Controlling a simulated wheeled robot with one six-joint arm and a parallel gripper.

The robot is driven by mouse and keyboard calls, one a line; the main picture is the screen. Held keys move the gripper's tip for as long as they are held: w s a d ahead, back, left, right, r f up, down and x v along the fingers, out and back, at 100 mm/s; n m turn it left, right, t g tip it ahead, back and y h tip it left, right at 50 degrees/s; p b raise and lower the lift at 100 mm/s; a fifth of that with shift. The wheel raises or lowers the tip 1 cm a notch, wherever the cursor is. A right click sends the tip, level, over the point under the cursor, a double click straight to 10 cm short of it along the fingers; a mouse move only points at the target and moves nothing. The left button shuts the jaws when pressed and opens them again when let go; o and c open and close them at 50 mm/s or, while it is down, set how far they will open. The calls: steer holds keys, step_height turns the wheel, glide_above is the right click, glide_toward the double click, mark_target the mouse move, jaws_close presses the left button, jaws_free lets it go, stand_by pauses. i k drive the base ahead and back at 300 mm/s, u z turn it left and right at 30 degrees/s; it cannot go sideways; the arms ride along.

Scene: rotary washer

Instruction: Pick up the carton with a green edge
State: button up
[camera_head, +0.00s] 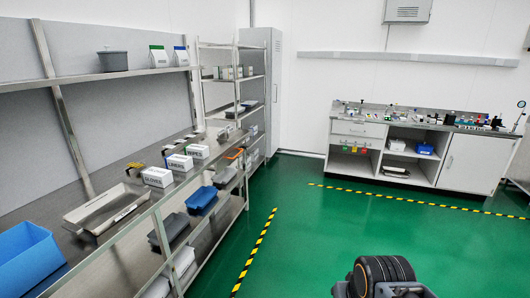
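A white carton with a green top edge (158,56) stands upright on the upper wall shelf at the left. A similar white carton with a blue top edge (181,56) stands just right of it. Lower down, three white boxes stand in a row on the steel bench: one marked GLOVES (157,177), one marked LINERS (179,163) and one marked WIPES (197,151). Any edge colour on these boxes is too small to tell. A dark rounded part of my arm with an orange ring shows at the bottom right. My gripper's fingers are not in view.
The steel bench (132,188) holds a pale tray (95,208) and a blue bin (28,258). A grey tub (112,60) is on the upper shelf. A wire rack and a cabinet stand beyond. The green floor (310,235) is clear between striped lines.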

mark_target(200, 151)
steer(key=z, duration=0.2)
steer(key=i, duration=2)
steer(key=u, duration=0.45)
steer(key=i, duration=0.95)
steer(key=u, duration=1.65)
steer(key=i, duration=0.85)
steer(key=u, duration=0.8)
